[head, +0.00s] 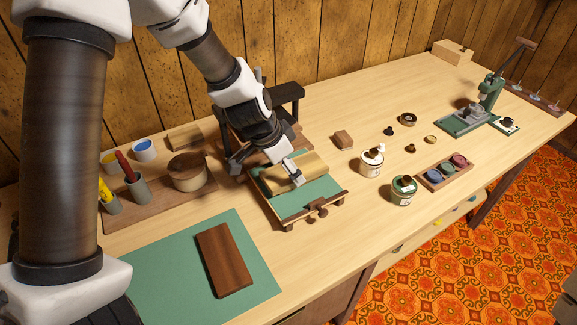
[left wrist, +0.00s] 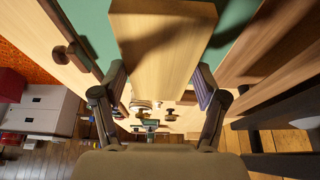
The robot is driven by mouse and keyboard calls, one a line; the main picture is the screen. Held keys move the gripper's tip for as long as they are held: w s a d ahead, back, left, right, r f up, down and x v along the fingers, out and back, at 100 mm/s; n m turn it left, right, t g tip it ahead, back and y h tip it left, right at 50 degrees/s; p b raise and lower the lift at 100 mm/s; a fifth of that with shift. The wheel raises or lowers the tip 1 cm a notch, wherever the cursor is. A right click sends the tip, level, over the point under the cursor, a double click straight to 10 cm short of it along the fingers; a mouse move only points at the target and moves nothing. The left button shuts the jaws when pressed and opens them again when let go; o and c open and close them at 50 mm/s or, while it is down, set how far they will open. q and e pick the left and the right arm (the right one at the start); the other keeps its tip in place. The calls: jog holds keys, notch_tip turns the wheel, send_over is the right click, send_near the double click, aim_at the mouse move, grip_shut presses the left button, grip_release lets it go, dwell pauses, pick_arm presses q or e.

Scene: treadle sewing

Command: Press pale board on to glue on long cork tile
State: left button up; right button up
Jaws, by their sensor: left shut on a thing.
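The pale board (head: 311,163) is over the green bed of a low wooden frame (head: 291,221) in the head view. In the left wrist view the pale board (left wrist: 160,62) runs lengthwise between the two fingers. My left gripper (head: 293,174) is shut on the board, with a finger against each long side; it also shows in the left wrist view (left wrist: 161,88). I cannot make out the long cork tile or any glue. The board hides what lies under it, so I cannot tell whether it touches anything there. My right gripper is not in view.
A dark wooden board (head: 223,260) lies on a green mat (head: 170,275) at the front. Cups and a round wooden box (head: 188,171) stand left. Tins (head: 371,161), a tray of discs (head: 443,171) and a green press (head: 488,95) stand right. Bare table lies behind them.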

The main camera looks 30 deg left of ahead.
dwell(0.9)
pick_arm(q)
jog(key=o, duration=1.2)
jog(key=shift+f, duration=0.1)
jog(key=shift+o, duration=0.2)
jog(key=v, duration=1.2)
jog(key=shift+w, duration=0.1)
